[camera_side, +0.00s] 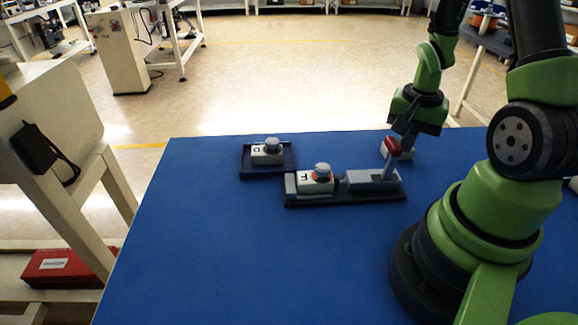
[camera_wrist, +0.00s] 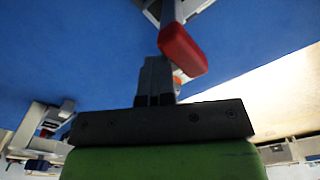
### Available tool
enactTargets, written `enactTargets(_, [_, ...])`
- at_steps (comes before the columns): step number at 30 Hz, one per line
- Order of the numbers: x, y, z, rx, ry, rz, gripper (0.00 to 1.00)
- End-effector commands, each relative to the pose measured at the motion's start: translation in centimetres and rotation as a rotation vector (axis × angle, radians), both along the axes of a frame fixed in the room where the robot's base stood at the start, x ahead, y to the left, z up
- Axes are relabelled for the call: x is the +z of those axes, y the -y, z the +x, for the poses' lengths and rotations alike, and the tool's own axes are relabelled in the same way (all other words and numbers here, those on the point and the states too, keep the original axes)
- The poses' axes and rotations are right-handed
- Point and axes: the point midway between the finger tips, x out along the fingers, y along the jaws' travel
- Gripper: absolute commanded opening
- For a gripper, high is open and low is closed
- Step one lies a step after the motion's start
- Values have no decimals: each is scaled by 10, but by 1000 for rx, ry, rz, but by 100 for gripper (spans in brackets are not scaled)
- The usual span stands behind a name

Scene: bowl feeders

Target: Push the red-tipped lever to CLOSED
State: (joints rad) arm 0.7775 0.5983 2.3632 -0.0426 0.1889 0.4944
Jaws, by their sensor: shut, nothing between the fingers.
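The red-tipped lever (camera_side: 392,148) rises from the right end of a grey toggle clamp (camera_side: 362,181) on a dark base plate (camera_side: 300,203). It leans slightly to the right. A white block marked F (camera_side: 315,186) with a grey knob sits at the left end of that plate. My gripper (camera_side: 408,147) is shut and empty, right at the lever's red tip; whether it touches cannot be told. In the wrist view the red tip (camera_wrist: 182,48) is just beyond the shut fingers (camera_wrist: 156,70). The CLOSED marking is not readable.
A dark tray (camera_side: 246,174) holding a white block marked C (camera_side: 264,157) with a grey knob lies behind and left of the base plate. A small white block (camera_side: 384,149) is partly hidden behind the lever. The blue table (camera_side: 220,260) is clear in front and left.

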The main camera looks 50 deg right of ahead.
Motion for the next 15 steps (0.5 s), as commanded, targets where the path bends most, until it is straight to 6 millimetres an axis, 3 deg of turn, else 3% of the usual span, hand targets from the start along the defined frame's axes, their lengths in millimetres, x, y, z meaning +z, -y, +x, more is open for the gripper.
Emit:
enactTargets(1, [-14,-3,5,14,-8,8,0])
enactTargets(15, [-13,-13,13,13,-11,10,0])
